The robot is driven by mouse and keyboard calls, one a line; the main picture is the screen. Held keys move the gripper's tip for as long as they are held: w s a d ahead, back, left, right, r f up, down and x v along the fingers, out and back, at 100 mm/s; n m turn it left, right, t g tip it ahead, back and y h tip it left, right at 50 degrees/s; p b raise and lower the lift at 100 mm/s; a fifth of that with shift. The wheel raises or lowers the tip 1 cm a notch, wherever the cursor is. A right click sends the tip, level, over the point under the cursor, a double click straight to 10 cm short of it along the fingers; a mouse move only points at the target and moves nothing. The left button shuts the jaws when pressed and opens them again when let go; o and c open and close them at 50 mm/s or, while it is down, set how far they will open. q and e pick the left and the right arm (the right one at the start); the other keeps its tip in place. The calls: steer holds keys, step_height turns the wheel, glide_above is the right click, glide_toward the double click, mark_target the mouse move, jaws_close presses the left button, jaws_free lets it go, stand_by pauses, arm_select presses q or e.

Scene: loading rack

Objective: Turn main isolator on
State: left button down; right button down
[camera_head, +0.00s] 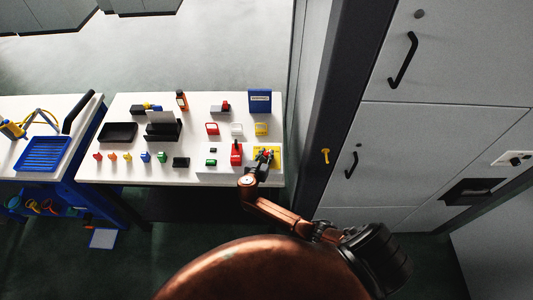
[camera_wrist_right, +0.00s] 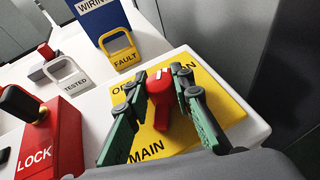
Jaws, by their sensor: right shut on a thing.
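The main isolator is a yellow plate (camera_head: 277,156) at the right end of the white table, and it shows close up in the right wrist view (camera_wrist_right: 226,108). The plate reads "MAIN" near its lower edge and "ON" at its right; other lettering beside the handle is partly hidden. A red handle (camera_wrist_right: 160,100) with a pale mark at its top stands on the plate. My right gripper (camera_wrist_right: 160,78) is shut on the red handle, its green and black fingers on either side; it also shows in the head view (camera_head: 264,155). My left gripper is in neither view.
A red LOCK box (camera_wrist_right: 52,145) stands left of the plate. A yellow FAULT tag (camera_wrist_right: 120,52), a white TESTED tag (camera_wrist_right: 68,76) and a blue box (camera_head: 260,101) stand behind. Grey cabinets (camera_head: 435,65) rise to the right of the table.

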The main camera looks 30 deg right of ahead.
steer(key=shift+w+a+m+g+h, duration=0.1)
steer(key=shift+a+m+g+h, duration=0.05)
steer(key=shift+m+g+h, duration=0.6)
steer(key=shift+f+m+g+h+b, duration=0.1)
steer(key=shift+m+g+h+b, duration=0.25)
steer(key=shift+m+g+b, duration=0.6)
steer(key=m+g+h+b, duration=0.1)
steer(key=m+g+b, duration=0.1)
steer(key=g, duration=0.1)
steer(key=shift+m, duration=0.4)
steer(key=shift+m+g+b, duration=0.7)
steer(key=shift+g+b, duration=0.05)
steer(key=shift+g, duration=0.05)
steer(key=c, duration=1.7)
jaws_free()
steer(key=shift+d, duration=0.2)
steer(key=shift+o, duration=0.2)
steer(key=shift+a, duration=0.15)
